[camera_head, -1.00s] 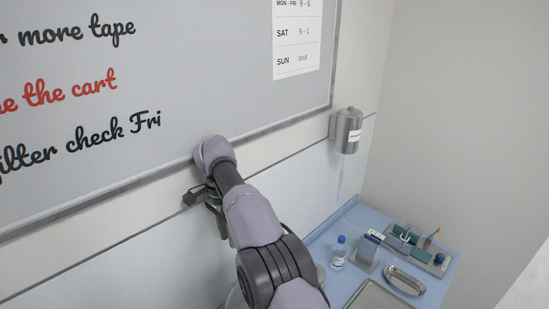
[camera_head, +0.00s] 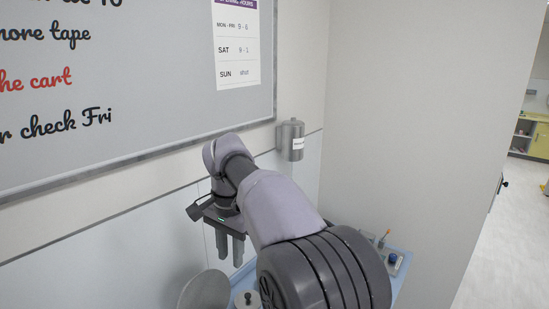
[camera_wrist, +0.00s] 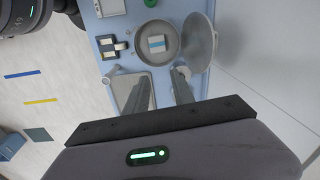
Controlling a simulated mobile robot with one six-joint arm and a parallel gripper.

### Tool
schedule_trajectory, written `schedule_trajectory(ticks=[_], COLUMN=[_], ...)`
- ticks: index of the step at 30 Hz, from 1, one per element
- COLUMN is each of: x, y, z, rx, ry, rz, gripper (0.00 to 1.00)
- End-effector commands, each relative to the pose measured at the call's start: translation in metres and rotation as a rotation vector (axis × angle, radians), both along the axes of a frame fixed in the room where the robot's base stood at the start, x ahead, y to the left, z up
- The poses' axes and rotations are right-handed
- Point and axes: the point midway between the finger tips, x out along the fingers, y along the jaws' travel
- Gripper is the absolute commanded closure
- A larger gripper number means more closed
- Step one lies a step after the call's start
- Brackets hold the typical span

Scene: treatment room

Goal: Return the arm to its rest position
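My arm (camera_head: 280,205) reaches out in front of the whiteboard wall, bent, with my gripper (camera_head: 230,260) at its end pointing down. The two fingers show a gap between them and hold nothing. In the wrist view my gripper (camera_wrist: 162,82) hangs above a blue worktop (camera_wrist: 95,55), fingers apart and empty. Near the fingers are a round metal pan (camera_wrist: 172,54) with a white and blue packet (camera_wrist: 157,43) inside, and a metal tray (camera_wrist: 122,84). In the head view my arm hides much of the worktop.
The whiteboard (camera_head: 150,90) is on the left wall. A metal dispenser (camera_head: 291,140) hangs right of it. A round lid (camera_wrist: 199,43) stands tilted beside the pan. A plain wall (camera_head: 420,130) fills the middle right; open floor (camera_head: 505,250) lies beyond it.

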Motion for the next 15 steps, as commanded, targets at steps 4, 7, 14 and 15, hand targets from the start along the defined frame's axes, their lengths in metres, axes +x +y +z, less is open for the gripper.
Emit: schedule_trajectory(ticks=[4, 7, 14, 15], x=[-0.037, -0.087, -0.241, -0.258], y=[-0.057, -0.105, -0.187, -0.193], z=[-0.010, -0.031, -0.157, -0.178], rx=[0.044, 0.076, 0.102, 0.098], ry=[-0.071, -0.150, -0.377, -0.405], rz=[0.044, 0.082, 0.136, 0.138], gripper=[0.70, 0.70, 0.70, 0.70])
